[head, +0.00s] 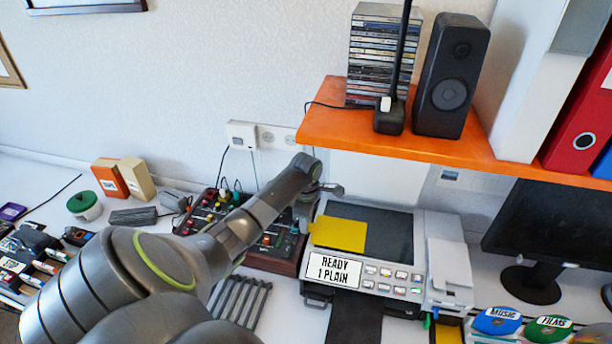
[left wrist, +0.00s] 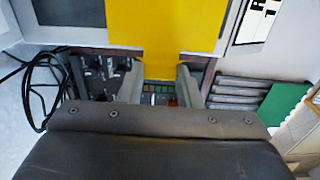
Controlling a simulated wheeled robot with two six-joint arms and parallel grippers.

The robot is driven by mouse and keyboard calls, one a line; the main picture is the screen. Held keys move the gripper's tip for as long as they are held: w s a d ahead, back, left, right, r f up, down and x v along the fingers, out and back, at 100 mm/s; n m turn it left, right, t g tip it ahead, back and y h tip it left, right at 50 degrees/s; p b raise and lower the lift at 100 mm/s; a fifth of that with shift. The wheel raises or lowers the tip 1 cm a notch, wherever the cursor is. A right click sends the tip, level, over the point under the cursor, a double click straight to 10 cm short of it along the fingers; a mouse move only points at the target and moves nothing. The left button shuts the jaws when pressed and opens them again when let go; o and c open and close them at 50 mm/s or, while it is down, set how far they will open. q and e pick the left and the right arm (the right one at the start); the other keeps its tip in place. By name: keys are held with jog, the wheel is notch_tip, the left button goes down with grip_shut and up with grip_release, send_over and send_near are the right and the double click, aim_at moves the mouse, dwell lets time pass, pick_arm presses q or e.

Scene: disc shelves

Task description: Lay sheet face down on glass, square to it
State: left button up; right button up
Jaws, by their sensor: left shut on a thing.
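The yellow sheet (head: 338,235) shows over the left part of the dark scanner glass (head: 385,225) in the head view. Its edges look slightly turned against the glass edges. In the left wrist view the sheet (left wrist: 163,25) reaches down to the fingers, with the dark glass (left wrist: 72,12) beside it. My left gripper (head: 322,191) is at the scanner's left back side, shut on the sheet; its fingers (left wrist: 160,80) show in the wrist view. I cannot tell whether the sheet touches the glass or which face is down. My right gripper is out of view.
The scanner's display (head: 334,270) reads "READY 1 PLAIN". A mixer (head: 268,240) stands close on the left. An orange shelf (head: 400,140) with a speaker (head: 451,75) and disc cases overhangs behind. A monitor (head: 550,235) stands at right.

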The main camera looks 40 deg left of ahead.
pick_arm(q)
jog(key=shift+f, duration=0.25)
jog(key=o, duration=1)
jog(key=shift+o, duration=0.2)
jog(key=shift+r, duration=0.15)
notch_tip(320, 180, up, 7)
jog(key=shift+r+b, duration=0.15)
jog(key=shift+b, duration=0.25)
